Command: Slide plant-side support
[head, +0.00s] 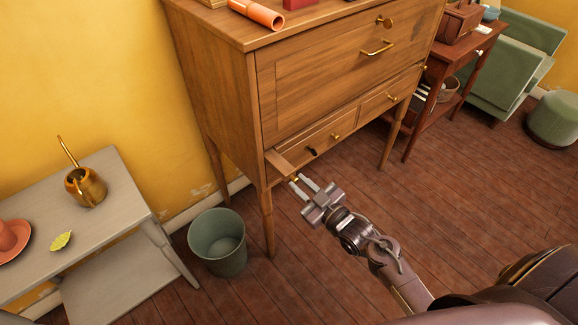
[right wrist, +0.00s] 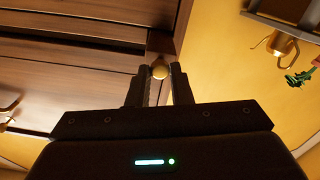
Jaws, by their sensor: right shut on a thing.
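The wooden desk support (head: 279,164) is a narrow bar at the left front corner of the desk (head: 300,80), below the closed drop front. It sticks out a little from the desk's front, beside the left drawer. A small brass knob (right wrist: 160,69) sits on its front end. My right gripper (head: 303,183) is shut on this knob, with one finger on each side of it, as the right wrist view shows. The finger tips partly cover the knob in the head view. My left gripper is not in view.
A grey-green bin (head: 218,243) stands on the floor left of the desk's front leg. The floor in front of the desk is clear around my right arm.

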